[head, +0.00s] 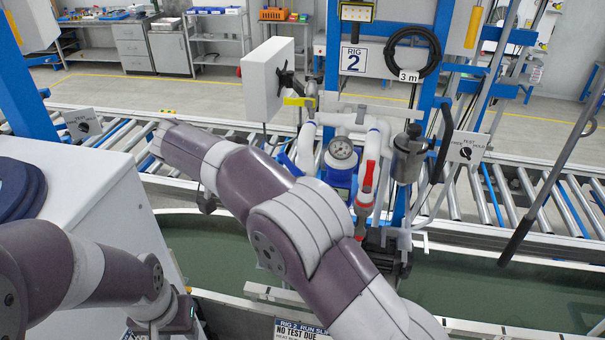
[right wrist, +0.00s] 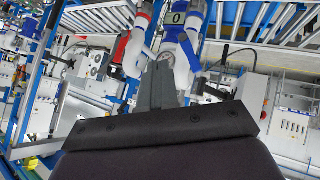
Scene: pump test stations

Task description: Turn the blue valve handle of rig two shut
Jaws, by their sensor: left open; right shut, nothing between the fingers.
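Rig two, marked by its sign (head: 353,60), has white pipes (head: 307,145), a round gauge (head: 342,149) and a red lever (head: 367,180). A blue part (head: 286,156) shows beside the left pipe, partly behind my right arm; I cannot tell if it is the valve handle. In the right wrist view a blue part (right wrist: 188,53) shows on a white pipe just beyond my right gripper (right wrist: 162,68). That gripper is shut and empty; contact cannot be told. In the head view it is hidden by its arm. My left gripper (head: 168,326) is open at the lower left, away from the rig.
A white cabinet (head: 110,205) stands at the left. A roller conveyor (head: 540,200) runs behind the rig. A dark slanted bar (head: 545,185) crosses the right side. A black hose coil (head: 412,52) hangs above. A green trough (head: 460,285) lies below.

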